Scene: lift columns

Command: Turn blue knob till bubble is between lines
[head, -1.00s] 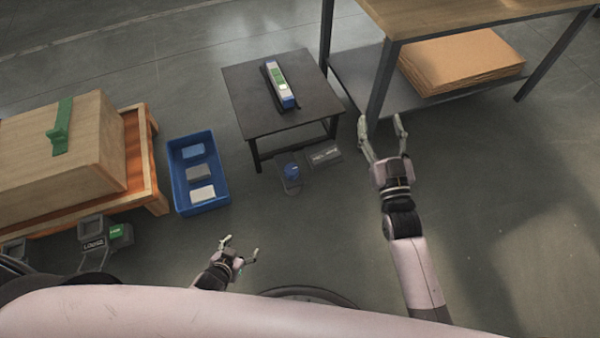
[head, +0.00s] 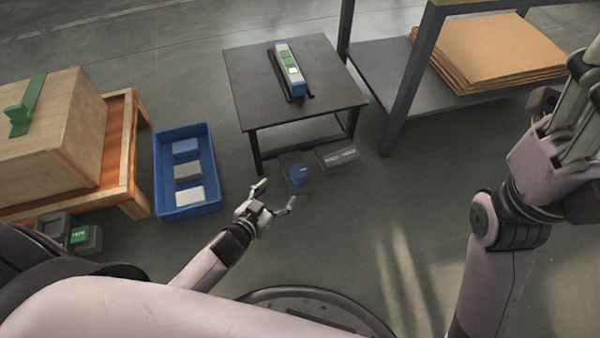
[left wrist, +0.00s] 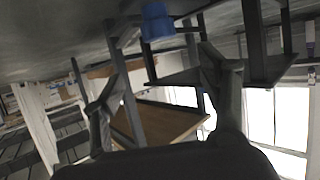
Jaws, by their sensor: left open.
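The blue knob (head: 299,174) stands low near the floor, in front of the dark table (head: 330,98). It also shows upside down at the top of the left wrist view (left wrist: 157,22). My left gripper (head: 276,195) is open and empty, just left of and nearer than the knob, not visibly gripping it. A level (head: 288,68) with blue ends and a green strip lies on the table; its bubble and lines are too small to read. My right gripper (head: 578,95) is large at the right edge, partly cut off, its opening unclear.
A grey block with lettering (head: 338,156) is right of the knob. A blue crate (head: 160,185) with several blocks stands to the left, beside a wooden box (head: 60,140) on a stand. A shelf with cardboard (head: 490,50) is at the upper right.

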